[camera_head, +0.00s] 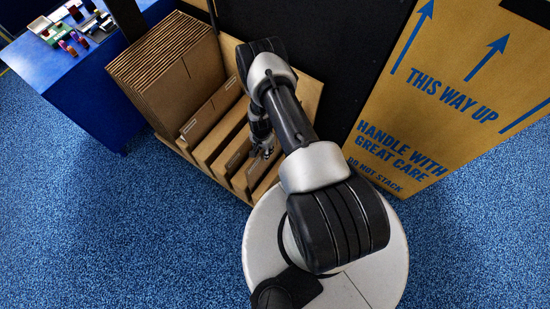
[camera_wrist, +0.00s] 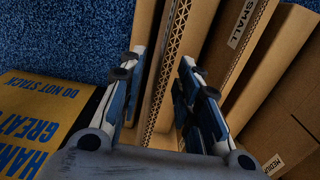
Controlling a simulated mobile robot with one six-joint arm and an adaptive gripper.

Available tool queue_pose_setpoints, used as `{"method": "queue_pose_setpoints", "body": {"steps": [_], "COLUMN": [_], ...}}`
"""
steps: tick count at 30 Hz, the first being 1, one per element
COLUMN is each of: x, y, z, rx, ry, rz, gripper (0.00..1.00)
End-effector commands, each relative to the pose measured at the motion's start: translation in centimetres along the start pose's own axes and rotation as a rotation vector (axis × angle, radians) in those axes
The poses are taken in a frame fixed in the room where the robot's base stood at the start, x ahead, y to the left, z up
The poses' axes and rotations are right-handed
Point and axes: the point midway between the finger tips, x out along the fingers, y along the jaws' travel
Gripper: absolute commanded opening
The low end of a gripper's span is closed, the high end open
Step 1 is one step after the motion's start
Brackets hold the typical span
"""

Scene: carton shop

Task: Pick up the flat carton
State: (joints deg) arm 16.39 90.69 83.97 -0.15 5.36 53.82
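Flat cartons stand on edge in a wooden rack (camera_head: 172,148), in the head view beneath and beyond my arm. In the wrist view a flat carton (camera_wrist: 164,75) shows its corrugated edge between the two fingers of my gripper (camera_wrist: 162,56). The fingers are apart, one on each side of that edge, with some space visible. I cannot tell whether either finger touches it. In the head view my gripper (camera_head: 265,150) is low at the rack's right part, small and partly hidden by my arm.
A carton labelled SMALL (camera_wrist: 235,45) stands right of the fingers, with a MEDIUM label (camera_wrist: 273,164) further right. A thick carton stack (camera_head: 165,65) fills the rack's left. A large printed box (camera_head: 440,110) stands right. A blue table (camera_head: 75,90) is at upper left.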

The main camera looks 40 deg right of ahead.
Motion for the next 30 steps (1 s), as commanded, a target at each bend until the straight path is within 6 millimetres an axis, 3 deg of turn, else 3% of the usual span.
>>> {"method": "queue_pose_setpoints", "body": {"steps": [3,17,30], "x": [-0.14,-0.15,-0.15], "y": [-0.03,-0.03,-0.03], "z": [-0.02,-0.01,-0.01], "rx": [0.0,0.0,0.0], "ry": [0.0,0.0,0.0], "rz": [0.0,0.0,0.0], "gripper": [0.31,0.0,0.0]}}
